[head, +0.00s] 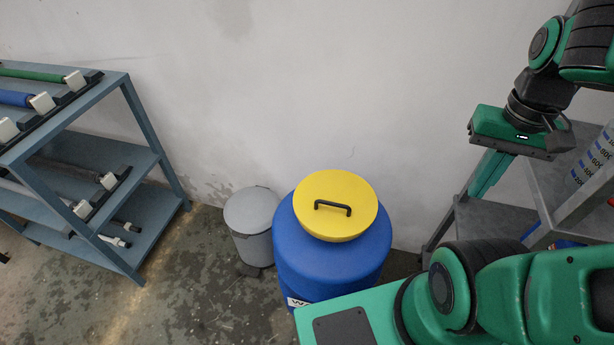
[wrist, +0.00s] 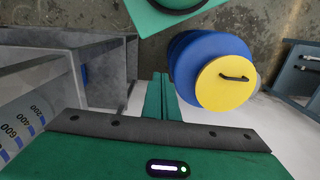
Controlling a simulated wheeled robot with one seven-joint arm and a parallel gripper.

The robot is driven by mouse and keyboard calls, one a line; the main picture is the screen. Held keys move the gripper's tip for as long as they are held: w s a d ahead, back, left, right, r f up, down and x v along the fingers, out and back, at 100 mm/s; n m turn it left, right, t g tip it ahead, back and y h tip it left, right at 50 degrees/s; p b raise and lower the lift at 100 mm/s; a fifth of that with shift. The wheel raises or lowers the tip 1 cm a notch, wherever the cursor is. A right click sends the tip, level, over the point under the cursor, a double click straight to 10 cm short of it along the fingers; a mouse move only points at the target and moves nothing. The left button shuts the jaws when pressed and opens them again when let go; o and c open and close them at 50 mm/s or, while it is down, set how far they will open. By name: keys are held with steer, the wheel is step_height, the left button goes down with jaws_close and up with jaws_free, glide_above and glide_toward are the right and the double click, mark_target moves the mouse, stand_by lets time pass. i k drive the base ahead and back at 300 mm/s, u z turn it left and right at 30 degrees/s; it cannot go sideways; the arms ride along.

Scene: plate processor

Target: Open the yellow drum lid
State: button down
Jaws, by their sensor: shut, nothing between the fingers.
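The yellow drum lid (head: 345,195) is round and lies on top of the blue drum (head: 330,262), with a black bar handle (head: 333,207) across it. In the wrist view the yellow lid (wrist: 222,92), its handle (wrist: 234,77) and the blue drum (wrist: 190,52) show at upper right. My gripper (head: 474,192) points down, to the right of the drum in the head view and well apart from the lid. In the wrist view my gripper (wrist: 160,77) has its two green fingers side by side, shut and empty. My own arm hides the drum's lower right.
A grey bin (head: 252,220) stands left of the drum. A blue-grey rack (head: 130,185) with rods is at far left. A grey shelf unit (head: 495,218) with a marked container (head: 597,160) stands right, close to my gripper. Bare wall is behind the drum.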

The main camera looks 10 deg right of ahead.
mark_target(331, 205)
steer(key=k, duration=1)
steer(key=z, duration=0.1)
steer(key=i, duration=0.55)
steer(key=z, duration=0.05)
